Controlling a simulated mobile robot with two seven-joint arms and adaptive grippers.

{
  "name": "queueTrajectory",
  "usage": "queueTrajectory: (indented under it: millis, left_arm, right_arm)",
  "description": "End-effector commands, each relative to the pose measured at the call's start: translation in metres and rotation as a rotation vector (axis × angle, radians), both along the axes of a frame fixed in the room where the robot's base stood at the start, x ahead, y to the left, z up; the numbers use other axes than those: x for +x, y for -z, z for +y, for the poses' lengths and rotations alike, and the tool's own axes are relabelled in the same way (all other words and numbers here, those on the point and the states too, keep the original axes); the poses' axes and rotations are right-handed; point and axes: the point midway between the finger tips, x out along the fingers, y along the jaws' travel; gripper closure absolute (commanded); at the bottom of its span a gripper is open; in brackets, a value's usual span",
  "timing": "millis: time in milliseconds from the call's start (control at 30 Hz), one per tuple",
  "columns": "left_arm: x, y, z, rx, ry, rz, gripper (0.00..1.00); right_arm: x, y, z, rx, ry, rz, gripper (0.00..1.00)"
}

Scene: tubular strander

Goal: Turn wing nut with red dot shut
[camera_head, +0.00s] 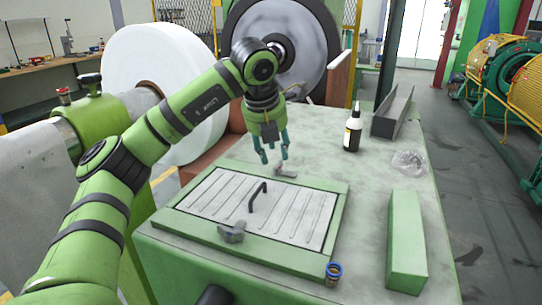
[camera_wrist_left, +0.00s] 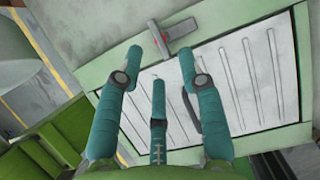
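The wing nut with the red dot (camera_wrist_left: 176,32) is a grey part on the far rim of the green-framed hatch; a small red mark shows on it in the left wrist view. In the head view this far wing nut (camera_head: 286,171) lies just below my left gripper (camera_head: 272,158). The left gripper's three teal fingers are spread and empty, above and near the nut; it also shows in the left wrist view (camera_wrist_left: 160,58). I cannot tell whether any finger touches the nut. A second grey wing nut (camera_head: 232,233) sits on the near rim. My right gripper is not seen.
The ribbed hatch panel (camera_head: 215,193) has a black handle (camera_head: 258,196). A dark bottle (camera_head: 353,128), a grey channel (camera_head: 393,112), a clear crumpled item (camera_head: 408,161), a green block (camera_head: 405,240) and a small blue-rimmed cup (camera_head: 333,273) stand around it. The tabletop right of the hatch is partly clear.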

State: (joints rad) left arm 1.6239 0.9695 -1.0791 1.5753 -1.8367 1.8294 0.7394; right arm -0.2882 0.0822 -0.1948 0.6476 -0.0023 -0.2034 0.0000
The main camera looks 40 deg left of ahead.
Motion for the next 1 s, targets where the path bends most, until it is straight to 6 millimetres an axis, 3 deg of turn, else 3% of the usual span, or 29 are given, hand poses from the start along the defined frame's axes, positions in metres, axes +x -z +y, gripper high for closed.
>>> queueTrajectory:
  millis: [100,300,600,633,700,733,1000]
  left_arm:
    - [0.007,0.018,0.003,0.001,-0.003,0.003,0.61]
    - [0.014,0.037,0.004,0.000,-0.001,0.001,0.61]
    - [0.016,0.040,0.005,0.001,-0.001,0.000,0.61]
    - [0.016,0.040,0.005,0.001,-0.001,0.000,0.65]
    - [0.016,0.040,0.005,0.001,-0.001,0.000,0.93]
    - [0.016,0.040,0.005,0.001,-0.001,0.000,1.00]
    - [0.016,0.039,0.005,0.001,0.003,0.000,1.00]
  right_arm:
    - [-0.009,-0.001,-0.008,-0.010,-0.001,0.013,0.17]
    - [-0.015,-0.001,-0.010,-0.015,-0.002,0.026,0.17]
    - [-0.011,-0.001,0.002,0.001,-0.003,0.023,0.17]
    - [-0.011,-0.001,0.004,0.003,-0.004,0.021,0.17]
    - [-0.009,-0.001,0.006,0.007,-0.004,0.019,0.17]
    - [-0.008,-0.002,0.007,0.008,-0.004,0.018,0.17]
    - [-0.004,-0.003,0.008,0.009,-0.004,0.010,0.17]
